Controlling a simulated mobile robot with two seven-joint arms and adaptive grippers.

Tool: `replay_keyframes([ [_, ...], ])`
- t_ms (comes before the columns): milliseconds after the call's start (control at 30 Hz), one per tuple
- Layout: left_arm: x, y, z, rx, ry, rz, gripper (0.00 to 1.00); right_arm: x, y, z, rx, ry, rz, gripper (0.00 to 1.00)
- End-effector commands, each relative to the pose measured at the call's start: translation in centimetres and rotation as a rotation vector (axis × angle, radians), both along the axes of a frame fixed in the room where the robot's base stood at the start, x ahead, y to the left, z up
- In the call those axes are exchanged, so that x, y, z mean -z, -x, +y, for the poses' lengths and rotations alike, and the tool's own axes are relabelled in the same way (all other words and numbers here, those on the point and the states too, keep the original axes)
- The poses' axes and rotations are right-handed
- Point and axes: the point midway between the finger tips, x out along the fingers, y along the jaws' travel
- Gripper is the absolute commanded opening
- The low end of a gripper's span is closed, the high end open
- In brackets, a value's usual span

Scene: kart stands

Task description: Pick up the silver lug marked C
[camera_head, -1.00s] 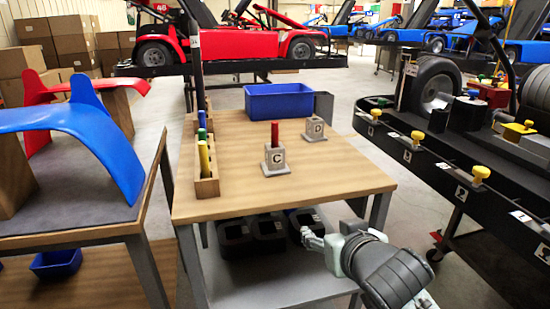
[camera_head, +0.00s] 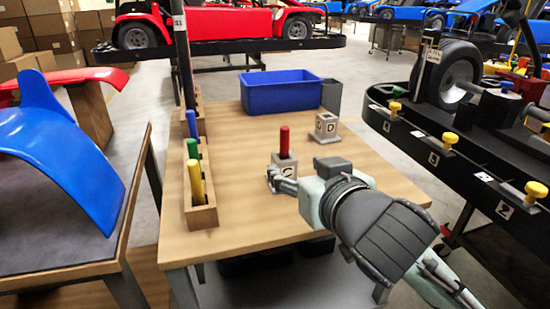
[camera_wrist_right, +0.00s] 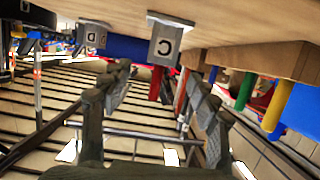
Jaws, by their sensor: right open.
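The silver lug marked C (camera_head: 285,160) is a grey block on a flat base, standing on the wooden table with a red peg (camera_head: 285,138) upright in its top. My right gripper (camera_head: 279,183) is in front of it and partly hides its label and base. In the right wrist view, which looks upside down, the C lug (camera_wrist_right: 165,47) and the red peg (camera_wrist_right: 155,84) show beyond the open fingers of my right gripper (camera_wrist_right: 158,76). The fingers appear empty; I cannot tell the exact gap to the lug. My left gripper is out of view.
A similar grey block marked D (camera_head: 326,126) stands behind to the right. A blue bin (camera_head: 280,97) is at the table's back. A wooden rack (camera_head: 202,218) with yellow, green and blue pegs lines the left edge. A black kart stand (camera_head: 455,165) is on the right.

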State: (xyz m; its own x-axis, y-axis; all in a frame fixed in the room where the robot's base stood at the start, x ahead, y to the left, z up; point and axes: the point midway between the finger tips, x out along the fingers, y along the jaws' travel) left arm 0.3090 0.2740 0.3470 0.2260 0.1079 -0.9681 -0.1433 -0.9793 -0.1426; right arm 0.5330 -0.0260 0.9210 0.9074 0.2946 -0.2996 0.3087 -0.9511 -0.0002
Motion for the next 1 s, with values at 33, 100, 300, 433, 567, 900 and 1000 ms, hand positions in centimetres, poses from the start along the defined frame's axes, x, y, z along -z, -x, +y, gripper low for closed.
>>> replay_keyframes([
  [33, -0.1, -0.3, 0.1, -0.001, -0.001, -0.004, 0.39, 0.0, 0.0, 0.0, 0.0, 0.0, 0.0, 0.6],
  [100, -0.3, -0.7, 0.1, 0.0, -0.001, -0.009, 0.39, 0.1, -0.3, 0.1, 0.0, 0.0, 0.001, 0.6],
  [300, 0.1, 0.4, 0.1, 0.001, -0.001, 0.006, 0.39, 0.7, -2.3, 0.7, 0.0, 0.001, 0.0, 0.6],
  [433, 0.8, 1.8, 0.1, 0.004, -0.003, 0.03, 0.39, 1.1, -3.8, 1.3, 0.0, 0.002, 0.0, 0.6],
  [567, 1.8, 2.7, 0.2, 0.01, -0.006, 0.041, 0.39, 1.6, -5.6, 1.9, 0.001, 0.003, 0.0, 0.6],
  [900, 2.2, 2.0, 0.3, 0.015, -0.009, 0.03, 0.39, 2.2, -7.1, 2.5, -0.001, 0.0, 0.0, 0.6],
  [1000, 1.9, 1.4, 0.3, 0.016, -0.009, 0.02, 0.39, 2.2, -7.1, 2.5, -0.001, 0.0, 0.0, 0.56],
])
